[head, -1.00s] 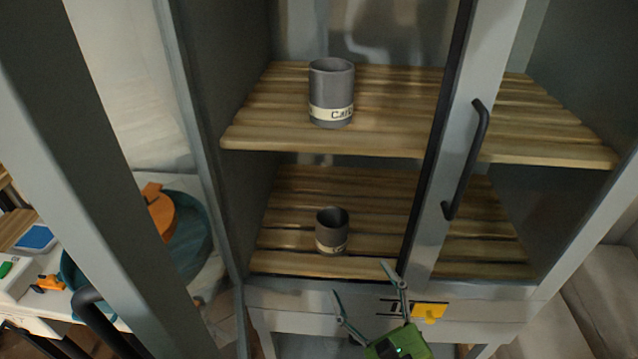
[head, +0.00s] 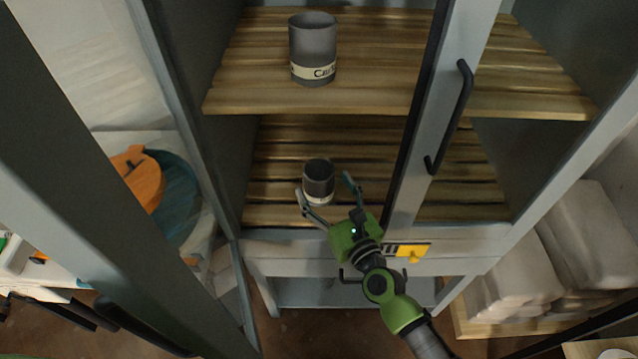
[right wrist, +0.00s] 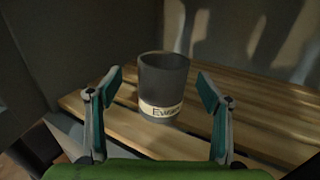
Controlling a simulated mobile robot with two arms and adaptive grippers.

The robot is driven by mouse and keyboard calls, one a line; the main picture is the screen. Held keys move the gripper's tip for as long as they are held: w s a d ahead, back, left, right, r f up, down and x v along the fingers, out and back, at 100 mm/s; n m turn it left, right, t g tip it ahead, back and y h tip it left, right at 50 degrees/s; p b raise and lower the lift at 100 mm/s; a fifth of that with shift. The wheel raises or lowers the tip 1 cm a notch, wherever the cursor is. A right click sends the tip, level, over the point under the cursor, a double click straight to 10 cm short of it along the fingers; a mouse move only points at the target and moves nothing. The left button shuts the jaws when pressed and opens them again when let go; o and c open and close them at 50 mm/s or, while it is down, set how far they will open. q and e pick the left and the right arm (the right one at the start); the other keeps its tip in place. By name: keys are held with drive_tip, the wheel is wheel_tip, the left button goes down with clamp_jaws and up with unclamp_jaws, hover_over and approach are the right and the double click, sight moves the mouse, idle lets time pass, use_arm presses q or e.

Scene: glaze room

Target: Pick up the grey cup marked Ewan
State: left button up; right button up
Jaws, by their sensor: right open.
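The grey cup marked Ewan (head: 319,180) stands upright on the lower slatted shelf (head: 275,150) of the cabinet. In the right wrist view the cup (right wrist: 163,80) is centred, and its cream label reads roughly "Ewan". My right gripper (head: 324,186) is open, with one finger on each side of the cup's near part. In the right wrist view the open fingers (right wrist: 159,88) show gaps to the cup on both sides. Another grey cup (head: 313,45), with a label starting "Ca", stands on the upper shelf. My left gripper is not in view.
The upper shelf (head: 240,97) overhangs the lower one. A door frame with a black handle (head: 450,115) stands right of the cups, close to my right gripper. A yellow tag (head: 413,251) is on the cabinet front. An orange object (head: 139,180) lies at left.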

sight(313, 167)
drive_tip(key=x, duration=0.4)
drive_tip(key=shift+w+f, duration=0.4)
drive_tip(key=shift+s+d, duration=0.1)
drive_tip(key=c, duration=1.4)
drive_tip(key=shift+r, duration=0.1)
